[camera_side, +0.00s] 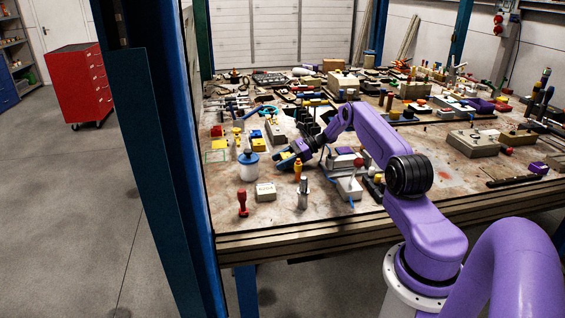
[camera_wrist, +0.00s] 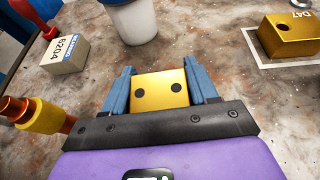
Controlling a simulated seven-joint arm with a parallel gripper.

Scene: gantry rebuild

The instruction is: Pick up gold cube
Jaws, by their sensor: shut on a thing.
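The gold cube (camera_wrist: 160,91) with two dark dots on its face sits between the blue fingers of my gripper (camera_wrist: 160,85) in the wrist view. The fingers are shut on its left and right sides. In the side view my gripper (camera_side: 284,160) is low over the near left part of the table, and the cube is too small to make out there. I cannot tell whether the cube touches the table.
A white container (camera_wrist: 131,20) stands just beyond the cube. A block marked 5204 (camera_wrist: 65,54) and an orange-yellow tool (camera_wrist: 37,115) are at left. A gold block marked D47 (camera_wrist: 290,36) is at upper right. The cluttered worktable (camera_side: 330,213) has bare room near its front edge.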

